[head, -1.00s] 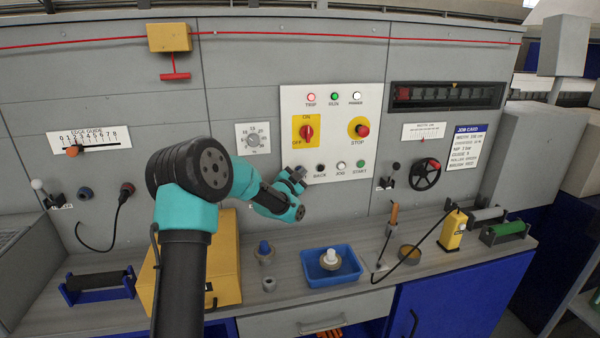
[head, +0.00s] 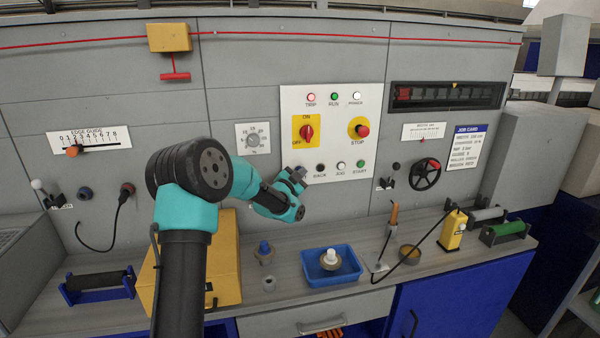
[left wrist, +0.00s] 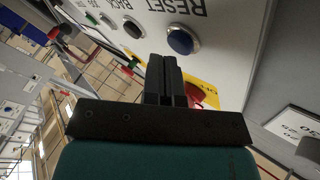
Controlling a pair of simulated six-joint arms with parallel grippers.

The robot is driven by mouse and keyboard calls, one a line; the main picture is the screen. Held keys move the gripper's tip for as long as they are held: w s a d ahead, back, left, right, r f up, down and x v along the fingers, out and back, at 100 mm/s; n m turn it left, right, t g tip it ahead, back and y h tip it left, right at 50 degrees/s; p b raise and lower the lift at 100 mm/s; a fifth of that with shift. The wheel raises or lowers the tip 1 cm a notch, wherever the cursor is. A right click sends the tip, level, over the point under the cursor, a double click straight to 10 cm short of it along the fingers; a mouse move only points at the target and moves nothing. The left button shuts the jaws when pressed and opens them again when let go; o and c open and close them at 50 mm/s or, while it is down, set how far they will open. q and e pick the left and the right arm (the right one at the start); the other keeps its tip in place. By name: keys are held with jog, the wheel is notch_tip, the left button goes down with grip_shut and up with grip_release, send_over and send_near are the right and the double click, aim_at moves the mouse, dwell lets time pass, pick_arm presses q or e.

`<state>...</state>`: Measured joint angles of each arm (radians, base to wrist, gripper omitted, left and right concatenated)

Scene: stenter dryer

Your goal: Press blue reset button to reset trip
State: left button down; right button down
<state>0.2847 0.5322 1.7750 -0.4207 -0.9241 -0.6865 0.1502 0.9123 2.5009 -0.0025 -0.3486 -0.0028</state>
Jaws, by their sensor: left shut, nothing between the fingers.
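The blue reset button (left wrist: 181,40) shows in the left wrist view, set in a metal ring beside the upside-down RESET lettering. My left gripper (left wrist: 163,60) is shut and empty, its fingertips close to the button; I cannot tell whether they touch the panel. In the head view my left gripper (head: 297,174) is at the lower left of the white control panel (head: 328,113) and hides the reset button there. The TRIP lamp (head: 311,97) glows red at the panel's top. My right gripper is not in view.
The black BACK button (head: 320,168) is right of my gripper, then the JOG (head: 341,166) and START (head: 360,164) buttons. The red rotary switch (head: 307,132) and STOP button (head: 362,130) are above. A blue tray (head: 331,280) stands on the bench below.

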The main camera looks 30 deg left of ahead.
pick_arm(q)
jog(key=shift+w+a, duration=0.3)
dwell(0.6)
jog(key=shift+s+d, duration=0.3)
jog(key=shift+d, duration=0.1)
jog(key=shift+s+d, duration=2.05)
jog(key=shift+s, duration=0.05)
